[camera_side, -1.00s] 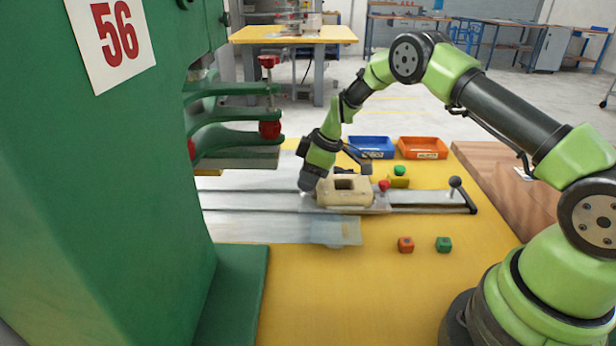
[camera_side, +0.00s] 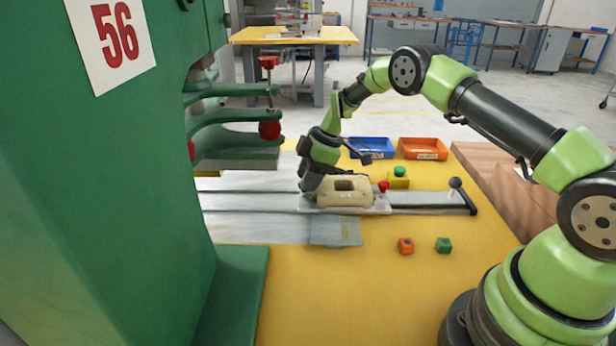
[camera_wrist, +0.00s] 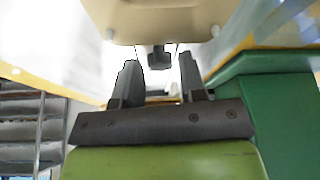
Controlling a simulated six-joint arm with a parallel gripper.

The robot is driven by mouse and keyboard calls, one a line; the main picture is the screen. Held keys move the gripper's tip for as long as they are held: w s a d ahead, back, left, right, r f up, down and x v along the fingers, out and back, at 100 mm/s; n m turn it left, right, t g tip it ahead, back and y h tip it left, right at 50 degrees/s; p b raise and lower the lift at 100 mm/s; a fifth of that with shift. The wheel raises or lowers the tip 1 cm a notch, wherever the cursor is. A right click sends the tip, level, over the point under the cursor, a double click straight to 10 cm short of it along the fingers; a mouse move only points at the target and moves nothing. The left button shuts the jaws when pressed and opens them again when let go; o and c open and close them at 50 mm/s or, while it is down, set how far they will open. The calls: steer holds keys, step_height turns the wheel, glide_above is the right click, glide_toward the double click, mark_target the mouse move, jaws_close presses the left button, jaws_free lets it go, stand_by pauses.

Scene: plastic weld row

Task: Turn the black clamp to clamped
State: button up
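A dark block (camera_wrist: 158,57), which looks like the black clamp, shows below the beige part in the wrist view. It lies just beyond and between my fingertips; I cannot tell its exact position or whether I touch it. My gripper (camera_wrist: 159,68) has its two dark fingers apart, with nothing visibly held. In the side view my gripper (camera_side: 310,180) is low at the left end of the beige housing (camera_side: 345,192) and hides the clamp there. The beige housing (camera_wrist: 170,18) also fills the top of the wrist view.
The housing sits on a metal slide rail (camera_side: 422,197) with a black ball-topped lever (camera_side: 456,184) at its right end. A green press (camera_side: 130,180) stands left. Blue (camera_side: 372,148) and orange (camera_side: 423,149) bins are behind.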

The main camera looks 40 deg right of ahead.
mark_target(322, 188)
steer(key=v, duration=0.9)
steer(key=shift+r, duration=0.3)
steer(key=shift+o, duration=0.3)
steer(key=shift+d, duration=0.1)
steer(key=shift+o, duration=1.1)
steer(key=a+f+m, duration=0.1)
steer(key=f, duration=0.2)
steer(key=w+a+f+m, duration=0.1)
steer(key=f+m, duration=0.1)
steer(key=f, duration=0.1)
steer(key=w+a+f+m+t+h, duration=0.1)
steer(key=f, duration=0.2)
steer(key=shift+a+f, duration=0.15)
steer(key=shift+a, duration=0.1)
steer(key=shift+c, duration=0.5)
